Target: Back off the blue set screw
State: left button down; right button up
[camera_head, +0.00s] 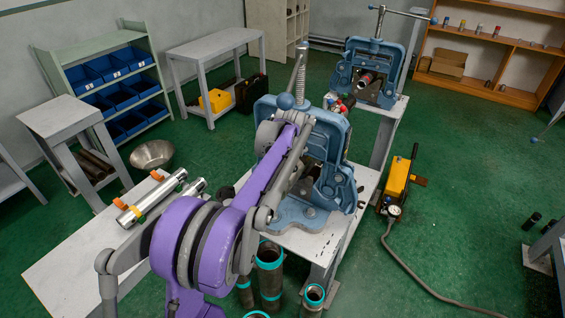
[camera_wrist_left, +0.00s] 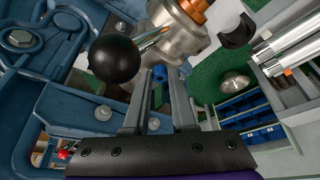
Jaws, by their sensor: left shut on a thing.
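My left gripper (camera_wrist_left: 160,78) shows in the left wrist view with its two grey fingers closed around a small blue piece, which looks like the blue set screw (camera_wrist_left: 158,72). The fingertips sit just below a shiny metal cylinder (camera_wrist_left: 177,32) with a copper-coloured part. How the screw sits in the metal is hidden by the fingers. In the head view my purple left arm reaches over the near blue pipe vise (camera_head: 335,130) and hides the gripper and screw. My right gripper is in neither view.
A black ball knob (camera_wrist_left: 114,58) on a rod is close left of the fingers. Silver pipes (camera_head: 152,198) lie on the white bench (camera_head: 75,262). A second vise (camera_head: 372,70) stands behind. Teal-banded pipes (camera_head: 270,270) stand below; a yellow pump (camera_head: 397,177) is on the floor.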

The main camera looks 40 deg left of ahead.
pick_arm(q)
jog(key=shift+s+d+f, duration=0.1)
jog(key=shift+f, duration=0.05)
jog(key=c, duration=0.7)
grip_release()
jog(key=shift+c, duration=0.2)
